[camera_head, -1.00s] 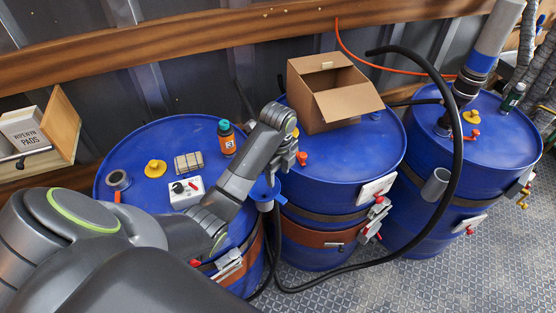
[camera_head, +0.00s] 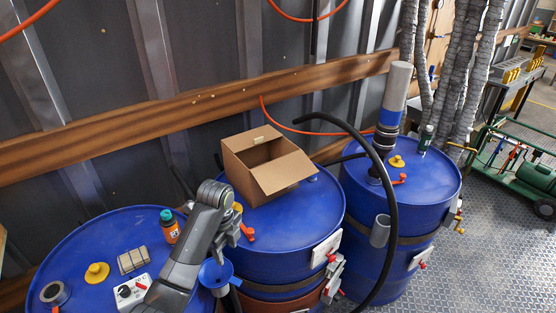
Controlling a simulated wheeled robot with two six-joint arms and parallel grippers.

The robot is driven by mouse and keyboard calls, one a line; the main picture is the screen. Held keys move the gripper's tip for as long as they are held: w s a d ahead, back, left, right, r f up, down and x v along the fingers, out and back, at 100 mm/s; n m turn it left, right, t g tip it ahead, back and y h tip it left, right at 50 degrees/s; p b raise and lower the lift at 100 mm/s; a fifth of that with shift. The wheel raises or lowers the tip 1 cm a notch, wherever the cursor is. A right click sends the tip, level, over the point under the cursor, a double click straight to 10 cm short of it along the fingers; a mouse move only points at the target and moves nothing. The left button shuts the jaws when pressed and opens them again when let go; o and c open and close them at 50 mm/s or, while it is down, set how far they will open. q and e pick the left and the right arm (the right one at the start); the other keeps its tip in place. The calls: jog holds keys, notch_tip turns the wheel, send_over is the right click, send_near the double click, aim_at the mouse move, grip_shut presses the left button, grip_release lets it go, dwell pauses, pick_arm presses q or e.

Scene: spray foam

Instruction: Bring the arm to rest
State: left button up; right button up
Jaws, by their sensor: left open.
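My left arm (camera_head: 185,255) comes in from the bottom left, over the right side of the nearest blue drum (camera_head: 75,240). My left gripper (camera_head: 236,236) is at its end, pointing down near the gap between the left and middle drums. The jaws are open, and I see nothing held between them. A blue funnel (camera_head: 216,277) is just below the gripper; whether they touch I cannot tell. An orange bottle with a teal cap (camera_head: 169,229) stands left of the arm on the left drum. My right gripper is not in view.
An open cardboard box (camera_head: 245,165) sits on the middle drum (camera_head: 300,225). The left drum holds a tape roll (camera_head: 54,293), a yellow cap (camera_head: 97,272), a strapped block (camera_head: 132,261) and a white switch box (camera_head: 130,291). A black hose (camera_head: 388,210) arches by the right drum (camera_head: 425,190).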

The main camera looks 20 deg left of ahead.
pick_arm(q)
jog(key=s+a+f+n+t, duration=0.1)
jog(key=s+f+n, duration=0.2)
jog(key=s+n, duration=0.35)
jog(key=s+a+f+n+t, duration=0.1)
jog(key=s+f+n, duration=0.25)
jog(key=s, duration=0.55)
jog(key=s+a+r+n+t+y, duration=0.1)
jog(key=s+r+n, duration=0.1)
jog(key=s+n, duration=0.4)
jog(key=s+r+n+t+y, duration=0.1)
jog(key=s+r+n, duration=0.2)
jog(key=s+n, duration=0.35)
notch_tip(320, 180, down, 32)
jog(key=a+m+g+b, duration=0.2)
jog(key=b, duration=0.5)
jog(key=s+f+b, duration=0.3)
jog(key=s+f, duration=0.4)
jog(key=f, duration=0.4)
jog(key=s+d+f+h+b, duration=0.1)
jog(key=s+f+b, duration=0.3)
jog(key=s+f, duration=0.4)
notch_tip(320, 180, down, 4)
jog(key=shift+d+r+g, duration=0.15)
jog(key=shift+d+g, duration=0.05)
jog(key=shift+g, duration=0.2)
jog(key=shift+s+f, duration=0.2)
jog(key=shift+s, duration=0.35)
jog(key=shift+c, duration=0.2)
